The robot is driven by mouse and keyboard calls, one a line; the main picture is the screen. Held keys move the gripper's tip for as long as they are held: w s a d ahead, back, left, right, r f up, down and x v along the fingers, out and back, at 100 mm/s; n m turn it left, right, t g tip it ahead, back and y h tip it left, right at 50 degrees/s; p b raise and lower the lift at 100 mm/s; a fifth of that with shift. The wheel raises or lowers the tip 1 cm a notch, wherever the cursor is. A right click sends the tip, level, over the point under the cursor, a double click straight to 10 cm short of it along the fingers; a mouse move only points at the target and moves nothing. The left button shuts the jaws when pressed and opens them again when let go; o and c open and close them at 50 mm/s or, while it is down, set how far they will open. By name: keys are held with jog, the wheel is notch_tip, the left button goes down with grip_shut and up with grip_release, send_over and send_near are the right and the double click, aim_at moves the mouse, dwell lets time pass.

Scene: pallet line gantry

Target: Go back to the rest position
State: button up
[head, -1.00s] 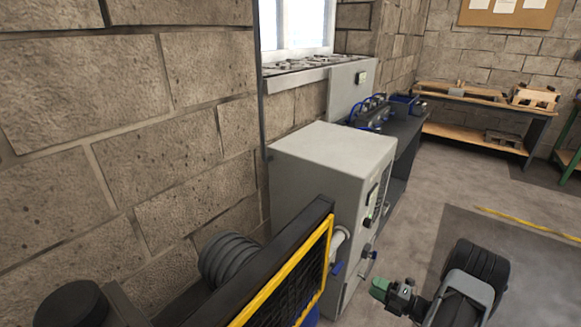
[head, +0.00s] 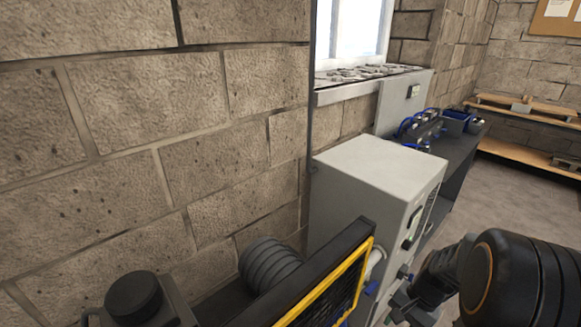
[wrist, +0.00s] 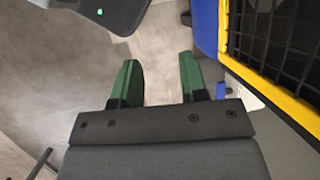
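My gripper (wrist: 158,76) shows in the wrist view with its two green fingers apart and nothing between them. Grey floor lies beyond the fingertips. In the head view my dark arm fills the lower right corner, and the fingers cannot be made out there. The arm is in front of the grey cabinet's lower right side; I cannot tell the gap between them.
A black mesh guard with a yellow frame (head: 338,290) stands in front of the grey cabinet (head: 370,180). In the wrist view the yellow-framed mesh (wrist: 262,40) is right of the fingers. A dark bench (head: 455,150) stands behind. Open floor (head: 510,195) lies at right.

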jog(key=a+r+n+t+h+p, duration=0.1)
jog(key=a+r+n, duration=0.2)
jog(key=r, duration=0.3)
jog(key=s+a+r+n+t+h+p, duration=0.1)
jog(key=a+r+n+t+p, duration=0.1)
jog(key=r, duration=0.4)
jog(key=a+r+n+t+h+p, duration=0.1)
jog(key=a+r+n+t+h, duration=0.1)
jog(key=a+r+n, duration=0.2)
notch_tip(320, 180, up, 3)
jog(key=shift+s+a+n+p, duration=0.15)
jog(key=shift+a+n+p, duration=0.15)
jog(key=shift+d, duration=0.1)
